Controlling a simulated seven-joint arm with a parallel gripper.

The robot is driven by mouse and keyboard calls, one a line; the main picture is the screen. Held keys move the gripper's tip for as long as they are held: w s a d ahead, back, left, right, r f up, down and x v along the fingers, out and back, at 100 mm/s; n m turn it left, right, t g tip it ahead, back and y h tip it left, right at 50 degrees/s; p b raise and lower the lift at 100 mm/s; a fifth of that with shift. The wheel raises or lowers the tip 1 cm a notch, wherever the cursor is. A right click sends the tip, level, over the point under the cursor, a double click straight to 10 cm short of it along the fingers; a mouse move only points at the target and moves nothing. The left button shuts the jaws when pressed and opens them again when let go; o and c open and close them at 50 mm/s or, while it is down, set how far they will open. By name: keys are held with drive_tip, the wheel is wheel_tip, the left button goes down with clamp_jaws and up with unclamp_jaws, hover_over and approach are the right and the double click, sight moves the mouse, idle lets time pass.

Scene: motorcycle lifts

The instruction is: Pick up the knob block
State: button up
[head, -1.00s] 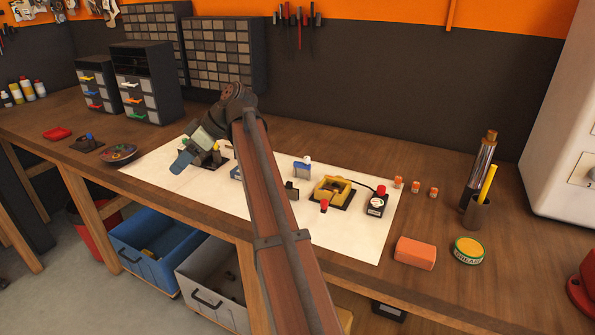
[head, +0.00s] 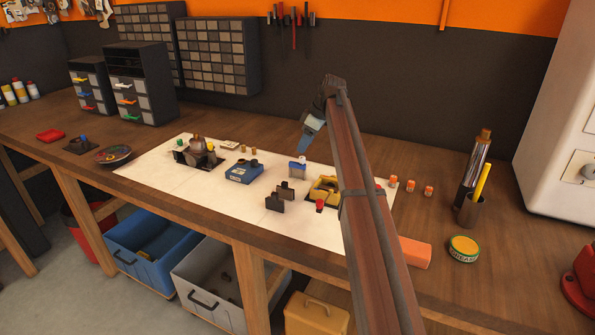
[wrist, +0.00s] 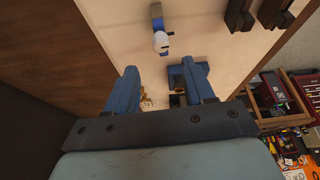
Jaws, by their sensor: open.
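A small blue block with a white rounded knob (head: 298,168) stands on the white mat (head: 150,175), near the middle of the bench; I take it as the knob block. It also shows in the wrist view (wrist: 157,22), beyond my fingertips. My gripper (head: 306,146) is above the mat, just over and behind this block, apart from it. In the wrist view my gripper (wrist: 160,80) has its two blue fingers spread, with nothing held between them.
A blue box (head: 242,172) stands left of the block, and two dark blocks (head: 275,203) stand in front. A yellow fixture (head: 323,190) and a red-topped piece (head: 320,206) are to the right. My arm hides part of the mat's right side.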

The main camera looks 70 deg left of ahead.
sight(297, 163)
drive_tip(key=x, duration=0.6)
drive_tip(key=shift+r, duration=0.1)
drive_tip(key=shift+d+x, duration=0.15)
drive_tip(key=shift+x, duration=1.15)
drive_tip(key=shift+d+x, duration=0.15)
drive_tip(key=shift+x, duration=1.15)
clamp_jaws()
